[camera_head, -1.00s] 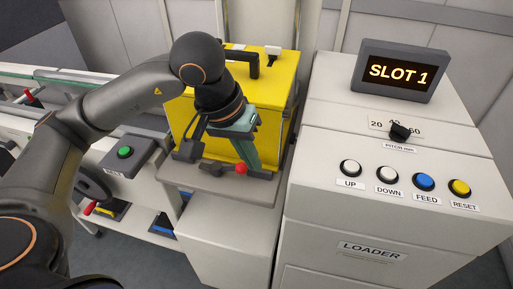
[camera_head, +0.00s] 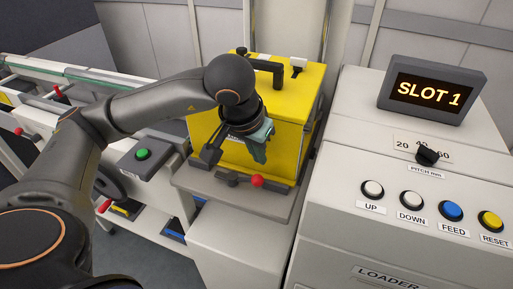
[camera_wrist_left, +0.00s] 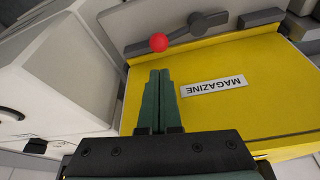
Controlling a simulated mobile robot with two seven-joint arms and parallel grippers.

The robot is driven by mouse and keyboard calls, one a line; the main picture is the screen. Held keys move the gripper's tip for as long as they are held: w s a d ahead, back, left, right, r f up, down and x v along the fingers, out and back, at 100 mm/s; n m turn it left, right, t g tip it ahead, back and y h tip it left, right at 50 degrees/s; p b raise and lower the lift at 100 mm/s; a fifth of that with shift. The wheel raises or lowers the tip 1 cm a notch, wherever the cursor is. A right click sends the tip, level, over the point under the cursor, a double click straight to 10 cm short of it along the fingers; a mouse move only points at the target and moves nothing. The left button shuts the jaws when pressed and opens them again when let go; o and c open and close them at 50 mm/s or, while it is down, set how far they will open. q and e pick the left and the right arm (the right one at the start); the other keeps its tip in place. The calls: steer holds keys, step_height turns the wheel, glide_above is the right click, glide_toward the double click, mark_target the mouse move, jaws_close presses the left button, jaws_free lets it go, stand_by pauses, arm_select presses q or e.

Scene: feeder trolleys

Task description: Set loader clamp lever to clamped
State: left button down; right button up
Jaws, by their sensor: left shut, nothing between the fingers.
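The clamp lever is a dark arm with a red ball knob (camera_head: 257,181), on the front ledge of the loader platform (camera_head: 235,199) at the foot of the yellow magazine (camera_head: 285,105). The arm points right from its dark pivot, along the magazine's front. My left gripper (camera_head: 262,159) has green fingers, shut and empty, just above the knob in the head view. In the left wrist view the closed fingertips (camera_wrist_left: 160,73) point toward the knob (camera_wrist_left: 158,42), with a visible gap between. The lever arm and pivot (camera_wrist_left: 202,24) also show there. My right gripper is not in view.
The loader cabinet (camera_head: 330,230) with its buttons stands right; its display (camera_head: 430,92) reads SLOT 1. A black handle (camera_head: 265,68) and a white block top the magazine. A box with a green button (camera_head: 142,154) and a conveyor lie left.

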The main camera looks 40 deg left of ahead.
mark_target(239, 179)
arm_select(q)
steer(key=x, duration=0.4)
steer(key=shift+f, duration=0.15)
steer(key=shift+w+f, duration=0.2)
steer(key=shift+f, duration=0.3)
